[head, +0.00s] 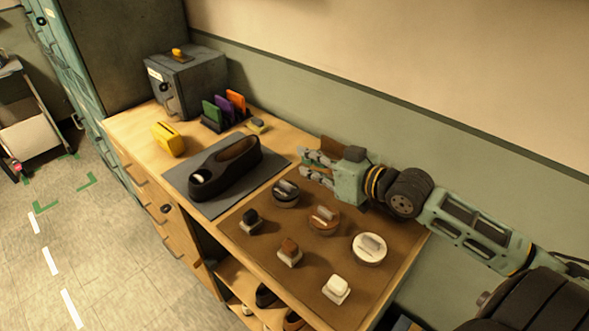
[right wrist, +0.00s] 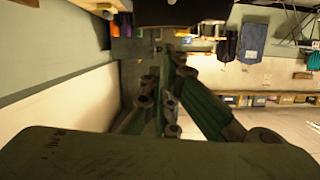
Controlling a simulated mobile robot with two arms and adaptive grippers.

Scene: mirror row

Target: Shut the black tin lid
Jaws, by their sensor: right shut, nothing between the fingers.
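The black tin (head: 286,193) is a low round tin on the brown mat (head: 262,262), at the mat's far left corner. A greyish piece shows on its dark top; it is too small to tell whether the lid is flat or slightly raised. My right gripper (head: 304,164) is shut and empty, reaching in from the right, just behind the black tin and apart from it in the picture. In the right wrist view its fingers (right wrist: 160,98) have nothing between them, and the tin is not seen there. My left gripper is not in view.
A brown tin (head: 323,219) and a white tin (head: 369,250) stand along the mat. Black, brown and white small blocks (head: 290,252) sit in front. A dark shoe (head: 226,168) lies on a grey mat to the left. The wall (head: 400,130) is close behind my arm.

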